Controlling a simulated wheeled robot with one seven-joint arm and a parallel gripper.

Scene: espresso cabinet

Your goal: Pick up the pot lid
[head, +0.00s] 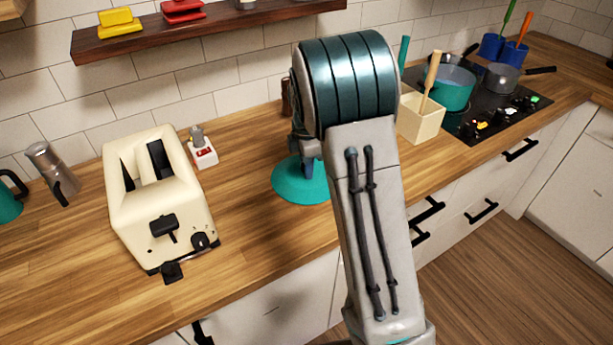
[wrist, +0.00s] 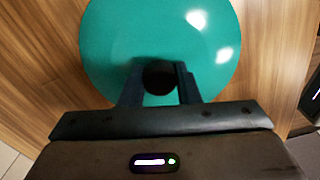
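The pot lid (head: 297,187) is a round teal disc lying on the wooden counter, partly hidden by my arm in the head view. In the wrist view the lid (wrist: 160,35) fills the upper middle, with a dark round knob (wrist: 158,78) at its centre. My gripper (wrist: 159,76) is over the lid, with one dark finger on each side of the knob. The fingers are apart and very close to the knob; I cannot tell whether they touch it. In the head view my arm hides most of the gripper.
A cream toaster (head: 158,200) and a small red-and-white item (head: 202,150) stand left of the lid. A utensil box (head: 420,118) stands to the right, before the hob (head: 490,115) with a teal pot (head: 452,88). A shelf (head: 205,28) runs above. Counter between toaster and lid is clear.

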